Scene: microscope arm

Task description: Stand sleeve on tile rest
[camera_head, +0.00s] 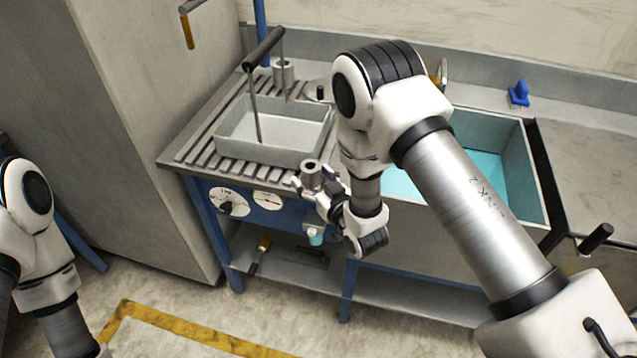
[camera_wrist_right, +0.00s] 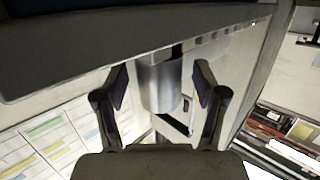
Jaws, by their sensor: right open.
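A short grey metal sleeve (camera_head: 311,174) with a dark hole in its top is near the front left edge of the sink bench. My right gripper (camera_head: 318,190) is beside it, low in front of the bench. In the right wrist view the cylinder (camera_wrist_right: 160,84) is between the two fingers, with a gap to each; the gripper (camera_wrist_right: 160,88) is open. What bears the sleeve is hidden. A similar grey cylinder (camera_head: 283,72) stands at the back of the slatted drainboard. I cannot tell which part is the tile rest. My left gripper is out of view.
A grey basin (camera_head: 232,147) sits on the slatted drainboard (camera_head: 190,140), with a rod leaning over it. The sink (camera_head: 536,165) holds turquoise water. A blue object (camera_head: 518,95) lies on the back ledge. Gauges (camera_head: 228,202) are on the front panel. A tall cabinet (camera_head: 150,130) stands left.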

